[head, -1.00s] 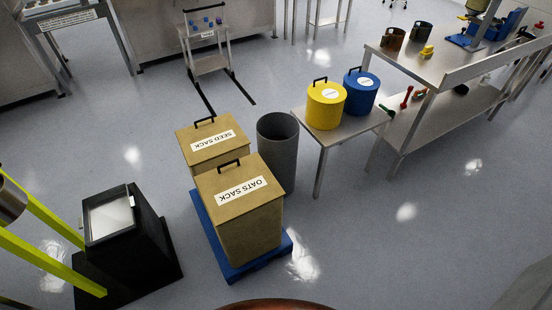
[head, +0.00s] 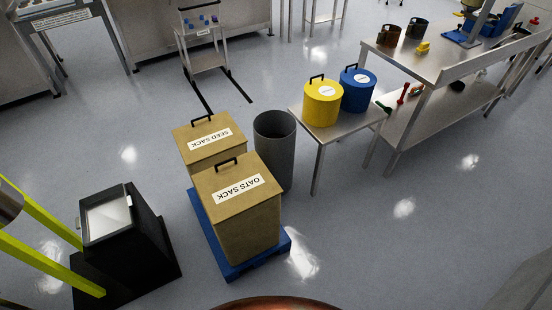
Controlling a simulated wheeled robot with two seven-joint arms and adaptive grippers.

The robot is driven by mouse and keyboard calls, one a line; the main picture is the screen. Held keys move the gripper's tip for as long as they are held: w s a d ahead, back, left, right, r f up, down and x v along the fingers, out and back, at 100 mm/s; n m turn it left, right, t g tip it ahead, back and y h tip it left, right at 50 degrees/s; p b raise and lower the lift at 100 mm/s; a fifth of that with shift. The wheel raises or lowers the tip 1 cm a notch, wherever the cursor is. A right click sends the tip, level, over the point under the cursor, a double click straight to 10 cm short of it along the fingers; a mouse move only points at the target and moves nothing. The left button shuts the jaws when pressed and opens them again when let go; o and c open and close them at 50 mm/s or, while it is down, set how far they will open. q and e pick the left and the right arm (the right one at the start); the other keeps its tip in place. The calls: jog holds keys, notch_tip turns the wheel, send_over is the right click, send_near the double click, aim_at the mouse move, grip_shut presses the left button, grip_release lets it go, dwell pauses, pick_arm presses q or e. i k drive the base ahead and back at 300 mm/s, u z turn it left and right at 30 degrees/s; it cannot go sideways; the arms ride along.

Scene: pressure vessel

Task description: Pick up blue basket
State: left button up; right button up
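A blue round container with a black top handle and a white label, which fits the blue basket (head: 357,92), stands upright on a small metal table (head: 338,126). A similar yellow container (head: 322,106) stands just left of it and partly overlaps it in the head view. Neither of my grippers shows in the head view, so I cannot see whether they are open or shut.
Two sack boxes, the seed sack (head: 205,152) and the oats sack (head: 246,220), stand on a blue pallet (head: 232,272). A grey bin (head: 274,150) stands between them and the table. A metal workbench (head: 428,70) is at right. Floor in front of the table is clear.

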aim_at(416, 29)
jog(key=z, duration=1.45)
jog(key=i, duration=2.1)
jog(key=z, duration=0.4)
jog(key=i, duration=4)
jog(key=u, duration=0.35)
